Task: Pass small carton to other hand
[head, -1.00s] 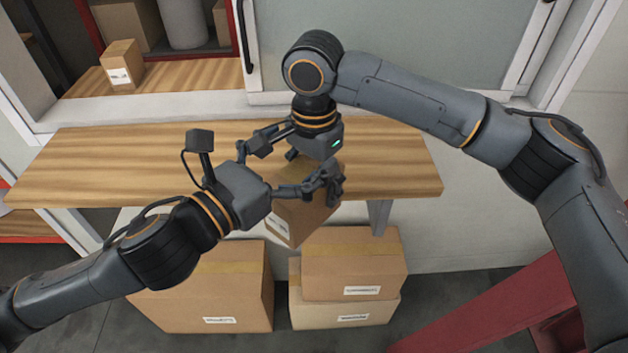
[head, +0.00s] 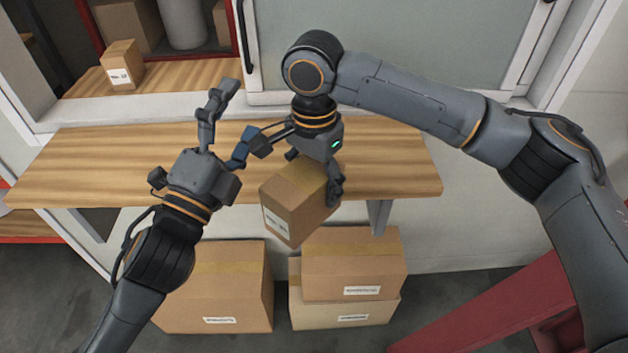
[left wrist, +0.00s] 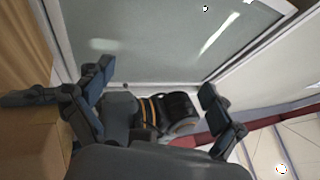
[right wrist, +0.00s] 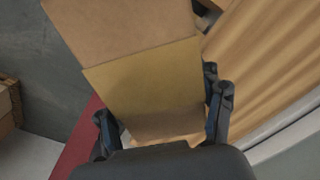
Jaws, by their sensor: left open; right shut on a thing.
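The small carton (head: 296,207) is a brown box with a tape strip and a white label. It hangs tilted in my right gripper (head: 298,168), near the front edge of the wooden counter. In the right wrist view the carton (right wrist: 145,85) sits between the fingers of the right gripper (right wrist: 163,118). My left gripper (head: 236,118) is open and empty, left of the carton and apart from it, with its fingers spread over the counter. In the left wrist view the open left fingers (left wrist: 160,95) frame the right arm, and a brown carton face (left wrist: 30,145) fills the lower left.
The wooden counter (head: 95,165) is clear on its left side. Another small box (head: 122,65) stands on the ledge behind. Large cartons (head: 215,290) and two stacked ones (head: 352,265) stand on the floor below. A red beam (head: 490,305) lies at lower right.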

